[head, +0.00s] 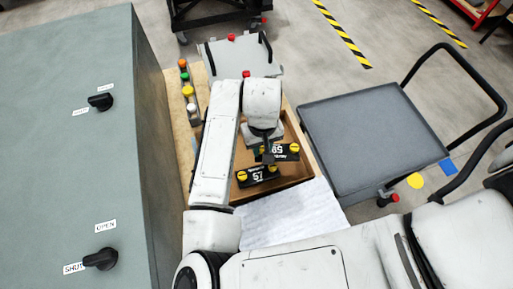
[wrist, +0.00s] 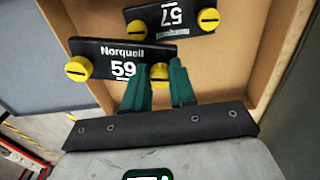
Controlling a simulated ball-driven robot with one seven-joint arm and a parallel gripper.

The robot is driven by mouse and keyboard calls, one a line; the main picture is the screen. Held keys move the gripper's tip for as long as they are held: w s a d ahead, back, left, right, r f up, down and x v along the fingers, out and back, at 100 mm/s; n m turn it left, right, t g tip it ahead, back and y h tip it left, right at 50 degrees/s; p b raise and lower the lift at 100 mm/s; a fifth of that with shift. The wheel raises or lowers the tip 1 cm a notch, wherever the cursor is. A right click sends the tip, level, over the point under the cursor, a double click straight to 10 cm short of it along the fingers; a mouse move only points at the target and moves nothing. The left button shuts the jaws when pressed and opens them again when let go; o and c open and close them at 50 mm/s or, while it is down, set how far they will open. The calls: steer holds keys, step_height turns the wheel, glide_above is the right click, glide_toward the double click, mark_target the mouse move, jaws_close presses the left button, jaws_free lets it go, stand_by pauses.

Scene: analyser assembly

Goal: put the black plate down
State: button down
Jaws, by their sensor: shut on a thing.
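A black plate marked 59 (wrist: 123,60), with a yellow knob at each end, is at my gripper (wrist: 160,71). My gripper's two green fingers are shut on this plate's right-hand knob in the wrist view. In the head view the plate (head: 284,153) is under my gripper (head: 267,157), over the right part of a shallow wooden box (head: 297,188). The wrist view shows its left end across the box's wall. I cannot tell whether it touches the box. A second black plate marked 57 (head: 258,176), also with yellow knobs, lies in the box and shows in the wrist view (wrist: 172,22).
A white sheet (head: 290,215) lies in front of the box. A grey cart (head: 370,125) with a black handle stands to the right. A tall green-grey cabinet (head: 75,150) stands close on the left. A strip of coloured buttons (head: 187,90) is behind the box's left.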

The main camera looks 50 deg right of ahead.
steer(key=shift+w+d+f, duration=0.1)
steer(key=shift+w+f, duration=0.75)
steer(key=shift+f, duration=0.15)
steer(key=shift+w+f, duration=0.1)
steer(key=shift+f, duration=1.75)
steer(key=c, duration=0.9)
jaws_free()
steer(key=shift+r, duration=0.1)
step_height(320, 180, up, 12)
steer(key=shift+w+r, duration=0.1)
